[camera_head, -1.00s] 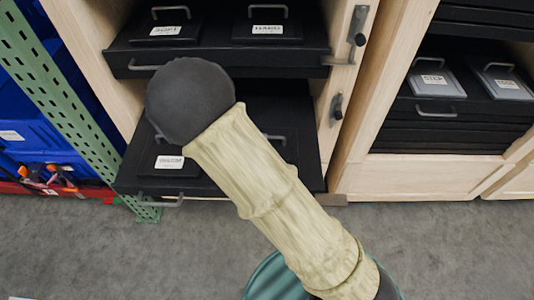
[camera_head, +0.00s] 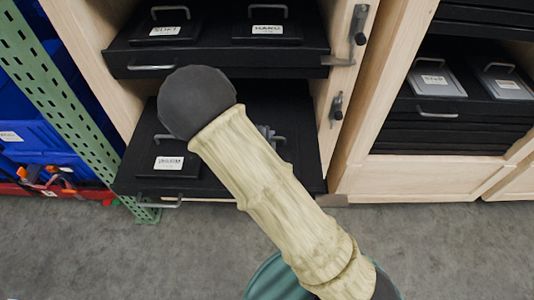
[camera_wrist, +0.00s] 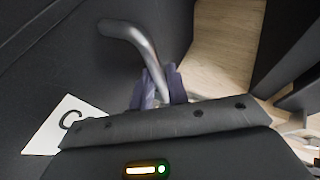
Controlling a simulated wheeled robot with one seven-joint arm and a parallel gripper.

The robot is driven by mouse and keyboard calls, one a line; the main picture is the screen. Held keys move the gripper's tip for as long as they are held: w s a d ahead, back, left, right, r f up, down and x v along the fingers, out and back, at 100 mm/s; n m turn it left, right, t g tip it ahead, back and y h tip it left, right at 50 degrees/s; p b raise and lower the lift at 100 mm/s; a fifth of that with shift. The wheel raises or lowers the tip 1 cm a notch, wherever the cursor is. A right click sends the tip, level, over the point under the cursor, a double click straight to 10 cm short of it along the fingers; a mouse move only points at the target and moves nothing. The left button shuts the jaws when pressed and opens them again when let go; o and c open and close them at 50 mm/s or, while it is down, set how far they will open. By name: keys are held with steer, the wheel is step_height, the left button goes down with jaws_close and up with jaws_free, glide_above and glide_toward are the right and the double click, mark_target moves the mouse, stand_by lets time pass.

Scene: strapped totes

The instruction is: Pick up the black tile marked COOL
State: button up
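In the wrist view, a black tile with a white label (camera_wrist: 62,126) lies below my gripper. Only a "C" shows on the label; the rest is hidden by my gripper's body. Its silver handle (camera_wrist: 132,38) runs down between the two purple-grey fingers of my gripper (camera_wrist: 160,88). The fingers are close on either side of the handle, but whether they press on it is unclear. In the head view, my arm covers most of this tile. Part of its handle (camera_head: 279,138) shows beside my gripper, at the right side of the lower pulled-out drawer (camera_head: 225,187).
A black tile with a white label (camera_head: 169,163) lies left in the same drawer. A wooden post (camera_head: 335,70) with latches stands right. Another cabinet holds grey tiles (camera_head: 437,80). Grey floor lies in front.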

steer(key=shift+d, duration=0.15)
steer(key=shift+c, duration=0.3)
jaws_close()
steer(key=shift+w+r, duration=0.1)
steer(key=shift+r, duration=0.05)
step_height(320, 180, up, 10)
steer(key=shift+f+p, duration=0.1)
steer(key=shift+p, duration=1.05)
